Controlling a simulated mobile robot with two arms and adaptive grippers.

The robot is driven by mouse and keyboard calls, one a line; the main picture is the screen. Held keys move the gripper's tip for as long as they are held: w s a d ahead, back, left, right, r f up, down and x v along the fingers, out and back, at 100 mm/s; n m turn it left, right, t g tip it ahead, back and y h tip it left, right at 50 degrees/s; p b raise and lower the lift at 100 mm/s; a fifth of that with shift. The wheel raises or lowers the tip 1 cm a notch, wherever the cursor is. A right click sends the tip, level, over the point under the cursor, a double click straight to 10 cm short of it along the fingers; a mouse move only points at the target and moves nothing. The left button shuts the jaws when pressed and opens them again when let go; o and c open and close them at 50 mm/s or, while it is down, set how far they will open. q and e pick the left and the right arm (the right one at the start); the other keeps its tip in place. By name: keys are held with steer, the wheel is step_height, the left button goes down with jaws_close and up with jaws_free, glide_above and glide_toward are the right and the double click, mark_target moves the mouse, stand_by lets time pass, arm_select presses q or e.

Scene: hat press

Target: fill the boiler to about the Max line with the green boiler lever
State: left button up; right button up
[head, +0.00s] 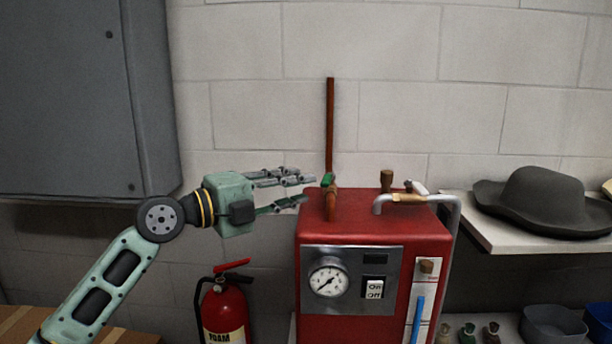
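The red boiler (375,232) stands against the wall, with a dial and an On/Off switch on its front. The small green boiler lever (328,180) is on its top left, by a brown pipe. A white level strip (420,300) with a blue column (418,318) is at the boiler's right; the column's top is below the strip's upper end, and the Max line is not legible. My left gripper (307,190) is open, fingers pointing right, tips just left of the green lever. I cannot tell whether they touch it. My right gripper is out of view.
A fire extinguisher (224,308) stands left of the boiler, below my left arm. A grey cabinet (85,95) hangs at upper left. A bent metal pipe (450,203) rises at the boiler's right. A dark hat (543,203) sits on the shelf at right.

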mark_target(326, 178)
arm_select(q)
steer(key=shift+d+r, duration=0.25)
steer(key=shift+d, duration=0.1)
steer(key=shift+w+d+r+p, duration=0.1)
steer(key=shift+w+d+p, duration=0.15)
steer(key=shift+p, duration=0.25)
steer(key=p+x, duration=0.2)
steer(key=x, duration=0.4)
steer(key=shift+s+d+p, duration=0.1)
steer(key=shift+d+p, duration=0.05)
steer(key=shift+p, duration=0.2)
steer(key=shift+f, duration=0.2)
jaws_close()
steer(key=shift+d, duration=0.1)
